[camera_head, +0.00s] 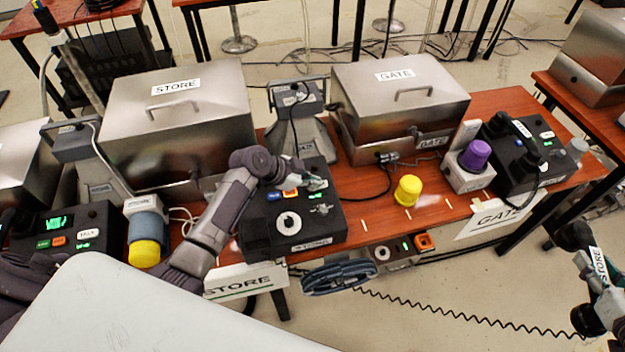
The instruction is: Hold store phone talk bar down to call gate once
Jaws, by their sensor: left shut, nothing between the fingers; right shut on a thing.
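The store phone base (262,232) is a black box on the wooden table with a white dial, a STORE label on its front edge and coloured buttons along its back part. My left gripper (316,184) is shut and empty, low over the back right part of this base. Whether it touches a button or bar there I cannot tell, as the gripper covers that part. My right gripper (592,277) is shut on the black store handset (599,265), which has a white STORE label. It holds it off the table at the far right. A coiled cord runs to the handset.
Metal STORE (176,115) and GATE (398,80) boxes stand behind. The gate phone (516,165) is at right, with purple (475,154) and yellow (407,191) caps nearby. Another phone with a TALK button (87,234) is at left. A cable coil (339,277) hangs at the table front.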

